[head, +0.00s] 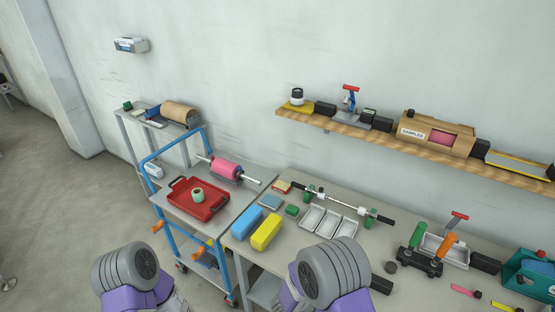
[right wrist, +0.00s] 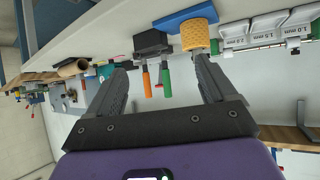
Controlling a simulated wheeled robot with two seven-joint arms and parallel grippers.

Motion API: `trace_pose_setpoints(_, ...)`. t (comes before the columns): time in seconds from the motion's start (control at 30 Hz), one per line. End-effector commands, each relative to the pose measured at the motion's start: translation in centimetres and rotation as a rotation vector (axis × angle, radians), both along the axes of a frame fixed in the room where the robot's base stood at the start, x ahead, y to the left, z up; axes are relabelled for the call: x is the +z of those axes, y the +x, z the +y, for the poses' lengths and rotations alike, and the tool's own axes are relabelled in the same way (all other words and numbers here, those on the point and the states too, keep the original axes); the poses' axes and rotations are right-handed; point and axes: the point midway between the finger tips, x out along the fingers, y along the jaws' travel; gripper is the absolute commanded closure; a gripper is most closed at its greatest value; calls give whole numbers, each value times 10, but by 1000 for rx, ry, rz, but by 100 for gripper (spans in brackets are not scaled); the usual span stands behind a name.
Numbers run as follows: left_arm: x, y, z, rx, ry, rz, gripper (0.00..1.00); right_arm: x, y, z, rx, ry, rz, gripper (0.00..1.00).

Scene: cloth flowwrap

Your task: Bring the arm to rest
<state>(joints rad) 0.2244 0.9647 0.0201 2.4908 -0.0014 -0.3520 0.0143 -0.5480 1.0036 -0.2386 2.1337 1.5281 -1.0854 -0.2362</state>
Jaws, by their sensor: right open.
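My right gripper (right wrist: 160,65) shows in the right wrist view with its two dark fingers spread wide apart and nothing between them. That view is roughly upside down, with the bench along the top. In the head view only purple and grey links of my two arms show, at the lower left and bottom middle; both grippers are out of that view. My left gripper shows in neither view.
A blue-framed cart (head: 250,190) carries a red tray (head: 180,207) holding a green roll. The workbench (head: 375,245) bears blue and yellow blocks (head: 266,232), white trays (head: 328,221) and a tool holder (head: 420,262). A wooden shelf (head: 390,140) hangs on the wall.

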Motion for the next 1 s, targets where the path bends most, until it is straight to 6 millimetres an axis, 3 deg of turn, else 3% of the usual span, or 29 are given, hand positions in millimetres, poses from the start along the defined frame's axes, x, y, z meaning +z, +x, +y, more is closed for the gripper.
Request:
trace_pose_setpoints(0.13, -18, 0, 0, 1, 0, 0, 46, -60, -3, -5, 148, 131, 101, 16)
trace_pose_setpoints(0.27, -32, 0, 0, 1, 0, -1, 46, -112, -19, 3, 303, 291, 213, 16)
trace_pose_setpoints(0.4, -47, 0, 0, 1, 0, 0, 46, -157, -53, 21, 462, 478, 342, 16)
trace_pose_setpoints(0.5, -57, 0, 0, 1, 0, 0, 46, -180, -84, 36, 573, 614, 433, 16)
trace_pose_setpoints(0.73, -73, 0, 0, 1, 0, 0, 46, -200, -149, 63, 774, 845, 589, 16)
trace_pose_setpoints(0.83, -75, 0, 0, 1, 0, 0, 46, -200, -164, 69, 823, 892, 623, 16)
trace_pose_setpoints(1.0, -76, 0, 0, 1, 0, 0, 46, -199, -171, 72, 852, 913, 639, 16)
